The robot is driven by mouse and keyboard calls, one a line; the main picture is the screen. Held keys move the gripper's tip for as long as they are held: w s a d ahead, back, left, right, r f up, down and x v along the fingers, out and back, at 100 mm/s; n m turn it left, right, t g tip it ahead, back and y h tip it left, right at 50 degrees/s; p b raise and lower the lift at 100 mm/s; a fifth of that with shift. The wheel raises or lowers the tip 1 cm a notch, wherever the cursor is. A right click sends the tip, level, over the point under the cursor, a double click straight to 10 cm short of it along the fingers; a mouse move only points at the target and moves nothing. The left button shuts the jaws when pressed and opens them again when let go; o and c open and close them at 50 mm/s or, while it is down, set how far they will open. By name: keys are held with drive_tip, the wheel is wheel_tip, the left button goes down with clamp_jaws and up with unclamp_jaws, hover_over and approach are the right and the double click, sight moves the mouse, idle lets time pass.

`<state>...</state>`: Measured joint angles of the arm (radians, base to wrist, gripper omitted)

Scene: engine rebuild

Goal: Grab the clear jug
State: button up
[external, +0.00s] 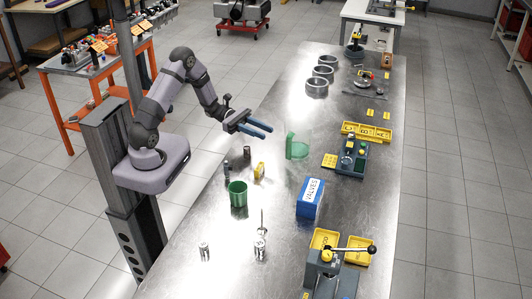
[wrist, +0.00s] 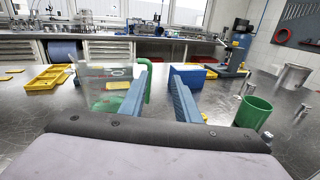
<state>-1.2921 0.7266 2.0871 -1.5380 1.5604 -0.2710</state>
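The clear jug (external: 297,148) stands on the steel bench. Its see-through body is hard to make out, while its green handle and green base show plainly. In the wrist view the jug (wrist: 105,84) is ahead and to the left, partly behind my left finger. Its green handle rises by that finger's tip. My gripper (external: 266,132) is left of the jug in the external view, above the bench and apart from it. In the wrist view the two blue fingers of my gripper (wrist: 162,68) are spread with nothing between them.
A green cup (external: 238,194) and a blue VALVES box (external: 310,198) stand nearer the camera. A yellow part (external: 259,171) and small cylinders stand near the cup. A yellow tray (external: 366,131) lies beyond the jug. Bare bench lies between the jug and the metal rings (external: 317,86).

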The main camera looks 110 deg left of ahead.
sight(288, 158)
drive_tip(key=shift+n+y, duration=0.5)
drive_tip(key=shift+y, duration=0.1)
drive_tip(key=f, duration=0.1)
drive_tip(key=a+f, duration=0.1)
drive_tip(key=f, duration=0.3)
drive_tip(key=shift+s+a, duration=0.3)
drive_tip(key=shift+a, duration=0.05)
drive_tip(key=p+x, duration=0.2)
drive_tip(key=x, duration=0.4)
drive_tip(key=shift+r+p, duration=0.15)
drive_tip(key=shift+p, duration=0.2)
drive_tip(key=shift+w+d, duration=0.15)
drive_tip(key=shift+w, duration=0.3)
drive_tip(key=shift+w+d+p, duration=0.2)
drive_tip(key=shift+w+p, duration=0.35)
drive_tip(key=shift+p, duration=0.1)
drive_tip(key=shift+p+x, duration=1)
drive_tip(key=shift+x, duration=1)
clamp_jaws()
